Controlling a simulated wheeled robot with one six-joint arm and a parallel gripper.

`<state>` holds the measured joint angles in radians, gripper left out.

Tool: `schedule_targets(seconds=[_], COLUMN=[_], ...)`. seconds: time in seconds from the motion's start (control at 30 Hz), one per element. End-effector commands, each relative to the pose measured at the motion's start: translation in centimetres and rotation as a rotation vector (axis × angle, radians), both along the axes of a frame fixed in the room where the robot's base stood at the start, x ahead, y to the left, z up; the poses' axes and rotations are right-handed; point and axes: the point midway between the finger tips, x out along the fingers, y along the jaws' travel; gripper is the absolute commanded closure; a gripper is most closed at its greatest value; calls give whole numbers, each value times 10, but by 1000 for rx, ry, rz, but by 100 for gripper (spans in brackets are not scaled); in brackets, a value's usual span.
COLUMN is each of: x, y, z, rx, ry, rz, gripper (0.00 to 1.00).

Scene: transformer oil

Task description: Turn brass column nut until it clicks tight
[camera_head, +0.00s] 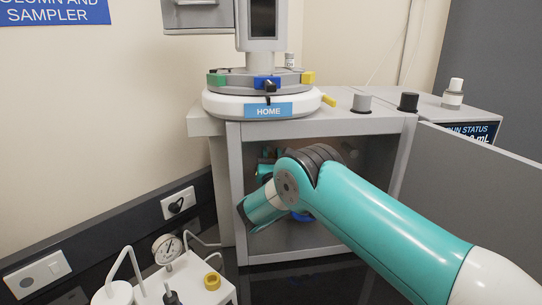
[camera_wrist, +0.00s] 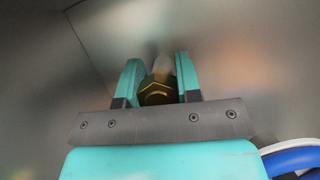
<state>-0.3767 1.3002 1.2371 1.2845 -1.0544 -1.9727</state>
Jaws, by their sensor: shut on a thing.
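In the wrist view, the brass column nut (camera_wrist: 157,92) shows as a dark gold hexagonal piece between the two teal fingers of my gripper (camera_wrist: 157,85). The fingers are shut on it from left and right. A pale, blurred rod or fitting (camera_wrist: 162,65) shows just beyond the nut. In the head view, my arm reaches into the open grey cabinet, and my wrist hides most of its inside. The gripper's fingertips and the nut cannot be made out there.
The grey cabinet (camera_head: 233,190) has close side walls and an open door (camera_head: 465,165) at right. A round sampler tray (camera_head: 262,105) with colored blocks sits on top, beside grey and black caps. A gauge (camera_head: 167,248) and a yellow ring (camera_head: 212,281) stand at front left. Blue tubing (camera_wrist: 295,160) lies near my wrist.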

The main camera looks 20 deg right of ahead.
Motion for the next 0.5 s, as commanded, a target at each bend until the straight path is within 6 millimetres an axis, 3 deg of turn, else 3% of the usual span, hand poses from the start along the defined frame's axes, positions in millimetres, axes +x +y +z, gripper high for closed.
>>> schedule_targets(seconds=[0.27, 0.5], x=[0, 0], y=[0, 0], z=[-3, -6], rx=[71, 241], ry=[-8, -28], rz=[0, 1], gripper=[92, 92])
